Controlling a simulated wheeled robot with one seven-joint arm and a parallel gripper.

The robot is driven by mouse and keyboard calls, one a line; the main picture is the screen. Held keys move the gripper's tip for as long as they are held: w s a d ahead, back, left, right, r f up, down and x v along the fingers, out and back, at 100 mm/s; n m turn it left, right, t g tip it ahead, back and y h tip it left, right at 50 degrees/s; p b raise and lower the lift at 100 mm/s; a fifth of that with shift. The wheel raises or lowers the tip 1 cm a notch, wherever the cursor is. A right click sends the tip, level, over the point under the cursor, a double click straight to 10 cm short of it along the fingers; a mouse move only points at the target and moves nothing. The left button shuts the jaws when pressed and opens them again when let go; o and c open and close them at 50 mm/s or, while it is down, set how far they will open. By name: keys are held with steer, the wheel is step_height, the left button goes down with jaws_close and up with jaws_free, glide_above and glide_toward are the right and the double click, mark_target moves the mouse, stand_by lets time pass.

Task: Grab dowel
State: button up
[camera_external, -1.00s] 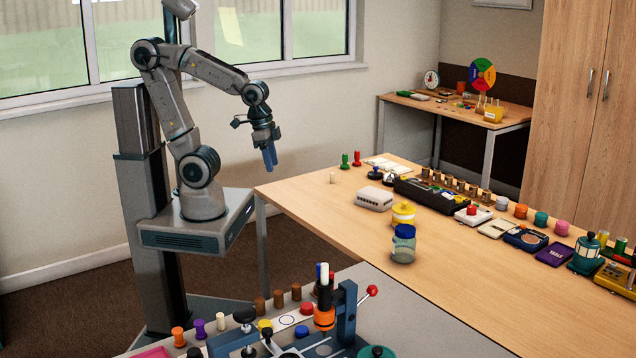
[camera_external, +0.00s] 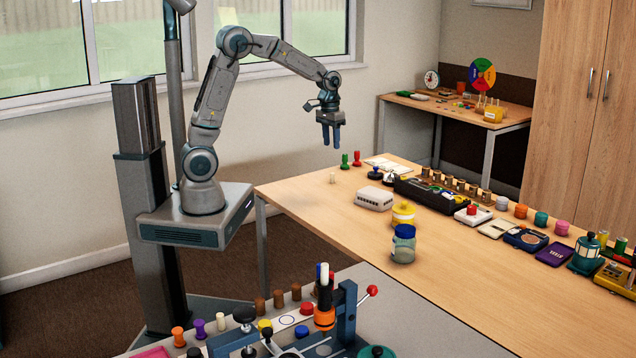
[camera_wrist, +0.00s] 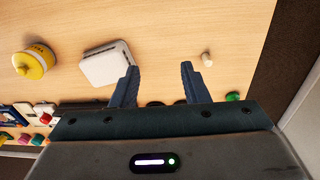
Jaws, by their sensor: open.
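A small cream dowel (camera_external: 332,178) stands near the left end of the wooden table in the external view. It also shows in the wrist view (camera_wrist: 207,58), just right of the right fingertip and apart from it. My gripper (camera_external: 331,144) hangs in the air above the dowel, with its blue fingers pointing down. In the wrist view, my gripper (camera_wrist: 159,67) has its two fingers spread apart with nothing between them but bare tabletop further down.
A white box (camera_external: 374,198) sits right of the dowel. A yellow-lidded jar (camera_external: 403,213) and a blue-lidded jar (camera_external: 403,244) stand further forward. The tabletop around the dowel is clear.

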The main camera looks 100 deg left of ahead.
steer(key=a+f+n, duration=0.3)
steer(key=a+f, duration=0.1)
steer(key=a, duration=0.7)
glide_toward(332, 174)
steer(key=shift+g, duration=0.3)
steer(key=f, duration=0.2)
steer(key=w+f, duration=0.1)
steer(key=f, duration=0.2)
steer(key=shift+f, duration=0.1)
steer(key=f, duration=0.4)
steer(key=shift+s+a+f+p, duration=0.1)
steer(key=shift+s+a+p, duration=0.2)
steer(key=shift+a+p, duration=0.1)
steer(key=shift+f, duration=0.5)
jaws_close()
